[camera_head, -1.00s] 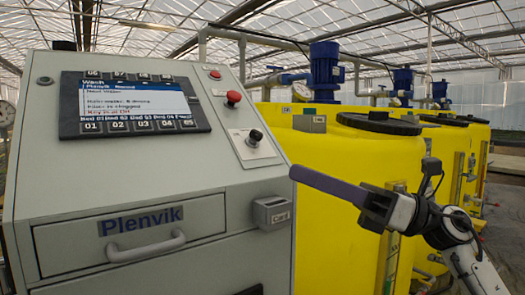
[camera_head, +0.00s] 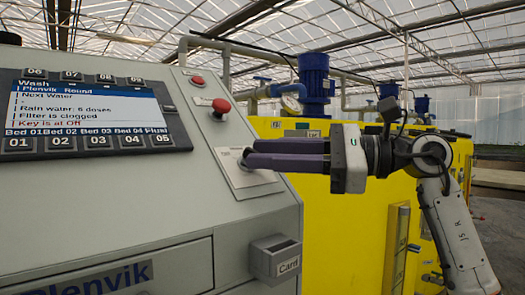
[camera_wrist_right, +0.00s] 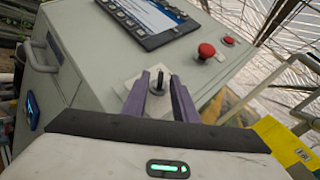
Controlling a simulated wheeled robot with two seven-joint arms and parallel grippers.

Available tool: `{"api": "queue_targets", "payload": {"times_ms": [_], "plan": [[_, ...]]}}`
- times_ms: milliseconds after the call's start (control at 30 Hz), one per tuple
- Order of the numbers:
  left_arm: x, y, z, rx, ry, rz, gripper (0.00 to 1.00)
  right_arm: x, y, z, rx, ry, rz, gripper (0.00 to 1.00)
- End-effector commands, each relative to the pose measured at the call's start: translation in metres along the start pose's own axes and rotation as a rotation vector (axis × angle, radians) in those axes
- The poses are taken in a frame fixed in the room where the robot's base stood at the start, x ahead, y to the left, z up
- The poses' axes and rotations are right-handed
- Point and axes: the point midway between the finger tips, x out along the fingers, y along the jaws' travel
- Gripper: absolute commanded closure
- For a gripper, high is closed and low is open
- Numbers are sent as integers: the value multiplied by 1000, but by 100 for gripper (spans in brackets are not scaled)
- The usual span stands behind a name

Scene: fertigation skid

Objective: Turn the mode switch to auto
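The mode switch (camera_wrist_right: 157,82) is a small dark knob on a pale plate (camera_head: 246,180) on the grey cabinet's sloping panel. My right gripper (camera_head: 250,154) reaches in from the right, its purple fingers pointing at the switch. In the right wrist view the fingers stand open, one on each side of the knob, with gaps showing between. In the head view the fingertips hide most of the knob. Contact cannot be told. The screen (camera_head: 88,110) reads "Key is at Off" in red. My left gripper is not in view.
A red mushroom button (camera_head: 221,106) and a smaller red button (camera_head: 198,81) sit above the switch. A card holder (camera_head: 275,257) juts out below it. Yellow tanks (camera_head: 345,225) with blue motors (camera_head: 314,85) stand behind my right arm.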

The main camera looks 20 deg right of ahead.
Motion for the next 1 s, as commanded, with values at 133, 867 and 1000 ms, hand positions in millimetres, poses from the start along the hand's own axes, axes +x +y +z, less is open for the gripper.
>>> {"api": "queue_targets", "payload": {"times_ms": [133, 867, 1000], "plan": [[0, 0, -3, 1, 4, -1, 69, 11, 0, 0, 1, -1, 0, 74], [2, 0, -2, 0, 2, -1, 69, 12, 1, -2, 4, 3, -5, 100], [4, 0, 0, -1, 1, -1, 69, 12, 2, -3, 18, 5, -29, 100]]}}
